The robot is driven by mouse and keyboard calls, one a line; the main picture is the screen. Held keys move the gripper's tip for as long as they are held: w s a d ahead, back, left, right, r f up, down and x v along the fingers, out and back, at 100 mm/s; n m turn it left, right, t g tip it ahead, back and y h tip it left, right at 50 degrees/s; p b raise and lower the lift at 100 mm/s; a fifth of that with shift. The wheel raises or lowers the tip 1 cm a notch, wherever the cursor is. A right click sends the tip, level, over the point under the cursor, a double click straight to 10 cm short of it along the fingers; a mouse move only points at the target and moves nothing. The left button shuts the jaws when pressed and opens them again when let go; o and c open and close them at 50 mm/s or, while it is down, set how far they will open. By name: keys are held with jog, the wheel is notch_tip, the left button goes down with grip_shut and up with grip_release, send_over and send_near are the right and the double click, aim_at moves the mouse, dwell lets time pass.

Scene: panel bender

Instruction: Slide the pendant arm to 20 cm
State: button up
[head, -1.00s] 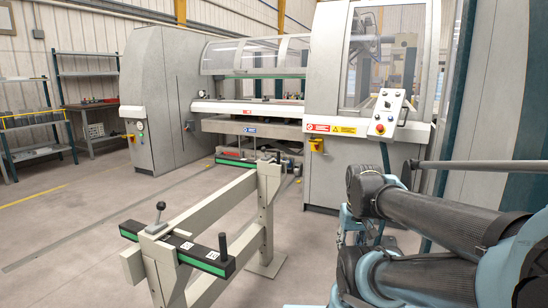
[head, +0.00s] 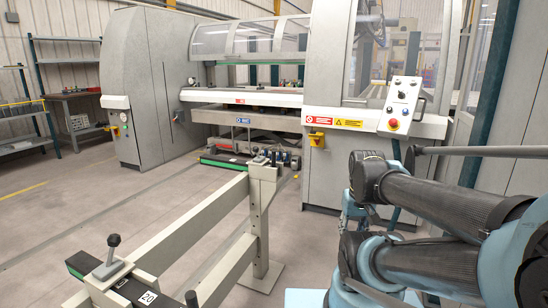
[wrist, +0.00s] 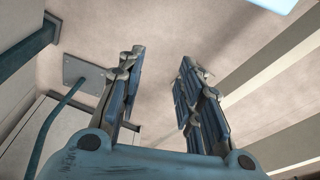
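The control pendant (head: 400,106), a pale tilted panel with a dial, a red button and a side handle, stands at right in front of the machine. A dark teal post (head: 395,165) shows below it, partly hidden by my arm. In the foreground at lower left, a black sliding bar (head: 135,290) with a white label reading 20 lies across a beige rail frame (head: 185,215). A lever with a dark ball knob (head: 113,241) and a black upright grip (head: 191,297) stand at it. In the wrist view my gripper (wrist: 160,58) is open and empty, touching nothing.
The grey panel bender (head: 250,97) fills the back. A beige upright post (head: 262,220) carries the frame's far end. Shelves (head: 65,65) stand at far left. The floor left of the frame is clear. A floor plate with a teal rod (wrist: 85,74) shows in the wrist view.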

jog(key=shift+o, duration=0.6)
jog(key=shift+w, duration=0.1)
jog(key=w+a+r+m+y, duration=0.3)
jog(key=w+a+r+m, duration=0.1)
jog(key=w, duration=0.5)
jog(key=w+a+r+m+y, duration=0.3)
jog(key=w+a, duration=0.1)
jog(key=w, duration=0.5)
jog(key=w+a+r+m+y, duration=0.3)
jog(key=w+a+r+m, duration=0.15)
jog(key=w, duration=0.35)
jog(key=w+d+f+m+y, duration=0.1)
jog(key=w+f+m+y, duration=0.25)
jog(key=w, duration=0.85)
jog(key=w+d+f+m+y, duration=0.1)
jog(key=w+f+m+y, duration=0.3)
jog(key=w, duration=0.7)
jog(key=r+m+y, duration=0.1)
send_over(274, 167)
jog(key=w, duration=0.1)
jog(key=shift+w+a+t, duration=0.15)
jog(key=shift+t, duration=0.15)
jog(key=shift+r, duration=0.1)
grip_shut()
